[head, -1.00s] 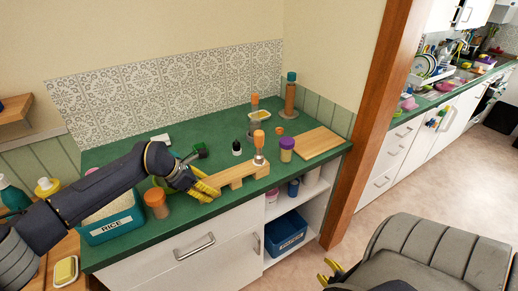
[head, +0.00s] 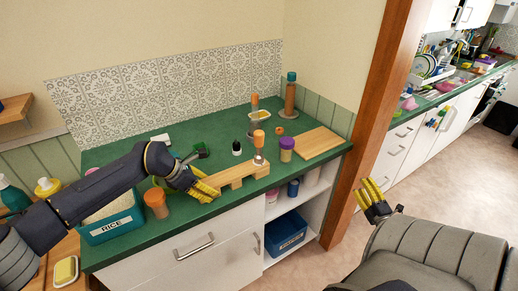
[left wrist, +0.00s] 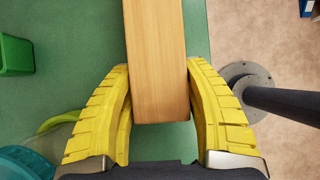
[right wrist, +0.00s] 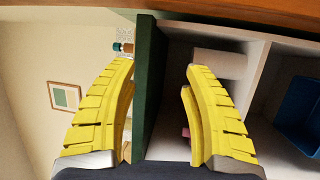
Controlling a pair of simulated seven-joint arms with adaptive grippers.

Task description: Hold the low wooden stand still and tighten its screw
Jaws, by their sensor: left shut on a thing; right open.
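The low wooden stand (head: 232,174) sits on the green counter near its front edge. My left gripper (head: 204,187) is shut on the stand's left end; in the left wrist view the yellow fingers (left wrist: 158,100) lie on both sides of the wooden bar (left wrist: 157,55). The screw (head: 258,157), a pale metal piece, stands upright at the stand's right end, with an orange piece (head: 259,139) above it. How deep the screw sits cannot be told. My right gripper (head: 375,196) is open and empty, in front of the wooden door post, away from the stand. It also shows in the right wrist view (right wrist: 160,85).
A purple-lidded jar (head: 287,150) stands just right of the screw, and a wooden board (head: 319,142) lies beyond it. The wooden post (head: 374,110) rises right of the counter.

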